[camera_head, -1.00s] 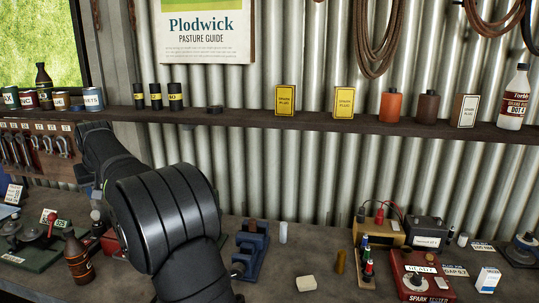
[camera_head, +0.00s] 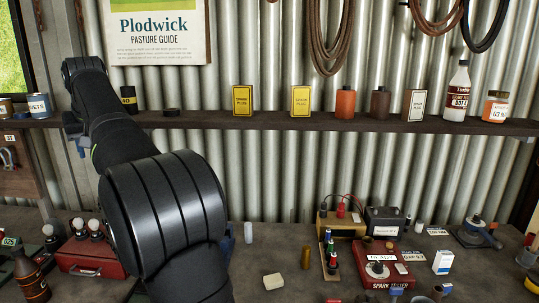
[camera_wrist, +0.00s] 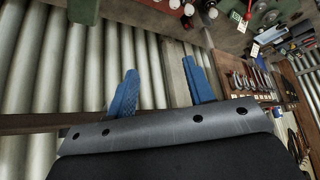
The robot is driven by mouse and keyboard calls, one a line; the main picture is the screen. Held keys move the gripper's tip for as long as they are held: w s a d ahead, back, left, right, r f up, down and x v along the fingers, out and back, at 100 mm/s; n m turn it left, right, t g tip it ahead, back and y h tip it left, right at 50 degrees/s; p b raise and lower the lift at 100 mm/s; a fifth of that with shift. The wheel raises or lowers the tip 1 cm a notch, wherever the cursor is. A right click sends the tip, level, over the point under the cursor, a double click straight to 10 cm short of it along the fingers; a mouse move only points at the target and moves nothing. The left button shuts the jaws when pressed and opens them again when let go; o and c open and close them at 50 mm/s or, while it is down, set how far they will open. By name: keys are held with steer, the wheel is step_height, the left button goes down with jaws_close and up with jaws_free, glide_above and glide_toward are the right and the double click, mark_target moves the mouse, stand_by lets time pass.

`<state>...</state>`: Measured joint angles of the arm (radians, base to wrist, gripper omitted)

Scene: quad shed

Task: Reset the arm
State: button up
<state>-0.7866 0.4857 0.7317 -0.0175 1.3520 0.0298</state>
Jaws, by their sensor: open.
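My arm rises from the bottom of the head view, with its wrist up in front of the shelf's left part. My gripper (camera_wrist: 162,78) shows in the wrist view as two blue fingers spread well apart. Nothing is between them, only corrugated wall and a post behind. In the head view the gripper is mostly hidden by my arm, and only a bit of blue shows beside it.
The wall shelf (camera_head: 330,124) holds yellow spark plug boxes (camera_head: 300,101), bottles and jars. A tool board (camera_wrist: 253,85) hangs near my gripper.

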steer(key=w+d+m+h, duration=0.1)
steer(key=w+d+m, duration=0.1)
steer(key=w+d, duration=0.2)
steer(key=w+d+m+t+h, duration=0.1)
steer(key=w+d, duration=0.3)
steer(key=d, duration=0.6)
steer(key=shift+w+f+m, duration=0.15)
steer(key=shift+m, duration=0.35)
steer(key=shift+d, duration=0.1)
